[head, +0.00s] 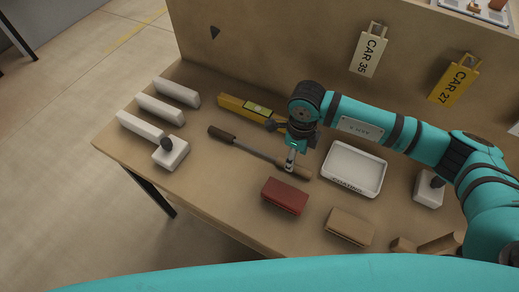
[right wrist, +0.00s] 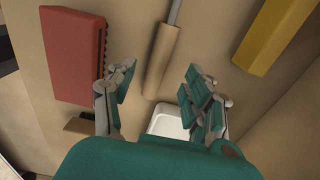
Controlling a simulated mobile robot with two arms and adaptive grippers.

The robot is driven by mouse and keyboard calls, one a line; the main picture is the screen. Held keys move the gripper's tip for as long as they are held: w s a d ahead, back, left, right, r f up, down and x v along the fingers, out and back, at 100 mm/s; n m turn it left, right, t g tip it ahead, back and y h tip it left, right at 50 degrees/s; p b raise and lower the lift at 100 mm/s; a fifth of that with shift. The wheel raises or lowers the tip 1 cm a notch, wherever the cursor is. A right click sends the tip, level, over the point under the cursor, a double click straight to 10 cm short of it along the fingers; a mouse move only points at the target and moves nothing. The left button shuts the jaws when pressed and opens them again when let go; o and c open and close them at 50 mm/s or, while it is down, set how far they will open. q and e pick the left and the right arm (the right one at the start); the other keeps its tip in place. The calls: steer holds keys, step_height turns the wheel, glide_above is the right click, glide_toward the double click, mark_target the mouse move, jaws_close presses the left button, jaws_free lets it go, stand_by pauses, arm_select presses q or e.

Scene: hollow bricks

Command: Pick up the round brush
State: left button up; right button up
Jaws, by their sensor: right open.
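The round brush lies on the table: its dark brush head is at the left, a thin metal rod runs from it, and its wooden handle (head: 301,173) points right. The handle (right wrist: 163,62) also shows in the right wrist view. My right gripper (head: 290,164) is over the handle in the head view, pointing down. In the right wrist view my right gripper (right wrist: 160,88) is open, with a finger on each side of the handle's line and no visible contact. The height gap is hard to judge. My left gripper is not in view.
A red block (head: 284,196) with a ridged side (right wrist: 75,55) lies in front of the handle. A yellow level (head: 245,108) lies behind the brush, a white tray (head: 353,191) right. A tan block (head: 350,227) is at the front, several white bricks (head: 160,108) left.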

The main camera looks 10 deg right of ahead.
step_height(320, 180, down, 4)
steer(key=shift+a+f+p, duration=0.15)
steer(key=shift+f+p, duration=0.1)
steer(key=shift+p, duration=0.65)
steer(key=shift+f, duration=0.25)
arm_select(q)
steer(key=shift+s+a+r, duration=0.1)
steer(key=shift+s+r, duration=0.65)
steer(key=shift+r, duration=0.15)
arm_select(e)
jaws_close()
